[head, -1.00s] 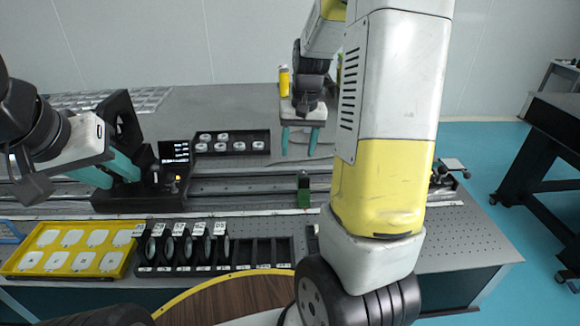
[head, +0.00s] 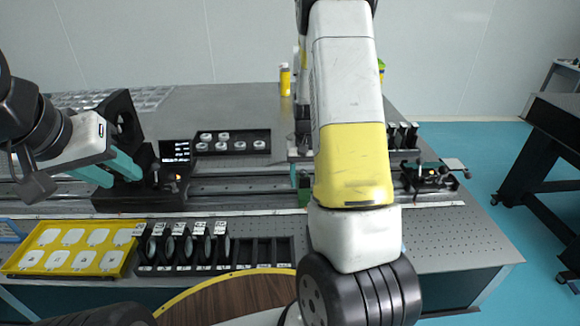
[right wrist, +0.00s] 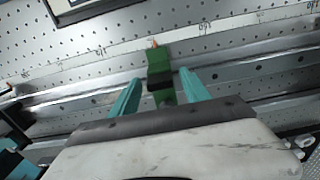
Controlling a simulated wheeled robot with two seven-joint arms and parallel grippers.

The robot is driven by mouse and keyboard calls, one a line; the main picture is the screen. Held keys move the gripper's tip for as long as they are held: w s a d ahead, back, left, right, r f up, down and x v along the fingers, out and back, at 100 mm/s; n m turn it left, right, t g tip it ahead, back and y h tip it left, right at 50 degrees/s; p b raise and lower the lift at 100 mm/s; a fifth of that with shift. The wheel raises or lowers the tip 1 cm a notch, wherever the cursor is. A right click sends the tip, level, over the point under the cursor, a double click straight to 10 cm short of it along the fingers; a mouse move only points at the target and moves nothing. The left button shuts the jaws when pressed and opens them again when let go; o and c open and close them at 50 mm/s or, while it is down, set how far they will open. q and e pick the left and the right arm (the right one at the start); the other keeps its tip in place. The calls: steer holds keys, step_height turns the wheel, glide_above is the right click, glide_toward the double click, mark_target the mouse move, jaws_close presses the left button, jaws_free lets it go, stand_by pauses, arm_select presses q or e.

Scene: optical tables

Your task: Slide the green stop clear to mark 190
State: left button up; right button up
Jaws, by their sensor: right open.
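The green stop (right wrist: 160,62) sits on the rail in the right wrist view, its orange pointer (right wrist: 154,43) toward the scale strip. In the head view the green stop (head: 304,197) shows just left of my right arm. My right gripper (right wrist: 160,78) is open, with one teal finger on each side of the stop; the left finger is visibly apart from it. In the head view my right gripper is mostly hidden by my arm. My left gripper (head: 116,170) is at the black carriage (head: 150,195) with the display; its grip is unclear. The scale numbers are too small to read surely.
A black slotted rack (head: 262,255) and a yellow tray (head: 20,262) stand in front of the rail. A black tray with white rings (head: 262,140) lies behind it. Another rail fixture (head: 430,177) stands right of my right arm. A yellow bottle (head: 285,80) stands at the back.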

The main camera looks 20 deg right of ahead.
steer(key=shift+f, duration=0.1)
jaws_close()
stand_by(1.4)
